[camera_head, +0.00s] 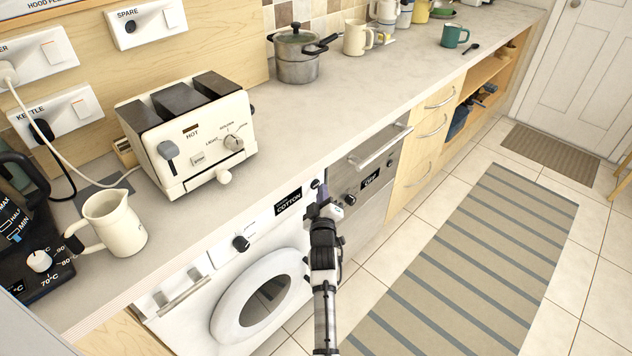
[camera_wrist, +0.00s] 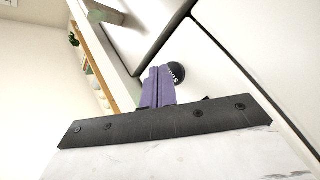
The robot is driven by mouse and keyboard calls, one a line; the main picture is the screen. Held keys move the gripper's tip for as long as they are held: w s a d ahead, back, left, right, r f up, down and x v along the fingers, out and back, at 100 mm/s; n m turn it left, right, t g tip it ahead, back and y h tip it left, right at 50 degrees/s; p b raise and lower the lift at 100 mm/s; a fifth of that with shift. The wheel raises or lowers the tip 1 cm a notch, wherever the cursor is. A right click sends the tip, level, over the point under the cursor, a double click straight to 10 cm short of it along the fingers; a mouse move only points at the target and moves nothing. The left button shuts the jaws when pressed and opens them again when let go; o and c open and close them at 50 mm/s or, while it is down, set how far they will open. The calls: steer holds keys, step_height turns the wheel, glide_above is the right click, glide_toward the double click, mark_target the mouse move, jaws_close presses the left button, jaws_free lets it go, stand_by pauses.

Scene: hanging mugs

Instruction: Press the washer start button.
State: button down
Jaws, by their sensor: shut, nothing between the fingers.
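The white washer (camera_head: 222,258) stands under the counter, with a round door, a dark dial (camera_head: 241,243) and a display (camera_head: 288,201) reading "COTTON". A small dark round button (camera_head: 316,183) sits at the right end of its panel, beside my gripper (camera_head: 323,196). In the wrist view, my gripper's purple fingers (camera_wrist: 159,77) are closed together, with nothing between them. A dark round button with white marks (camera_wrist: 176,73) shows just beside and partly behind the fingertips on a white panel. I cannot tell whether they touch it.
An oven (camera_head: 366,180) with a bar handle adjoins the washer on the right. The counter above holds a toaster (camera_head: 190,140), a cream jug (camera_head: 112,222) and a pot (camera_head: 297,58). A striped rug (camera_head: 465,260) lies on the open tiled floor.

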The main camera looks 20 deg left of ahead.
steer(key=shift+s+d, duration=0.15)
steer(key=shift+d, duration=0.15)
steer(key=d+b, duration=0.1)
steer(key=s+d+b, duration=0.1)
steer(key=d+b, duration=0.2)
steer(key=b, duration=0.1)
steer(key=shift+s+d, duration=0.3)
steer(key=shift+d, duration=0.05)
stand_by(0.9)
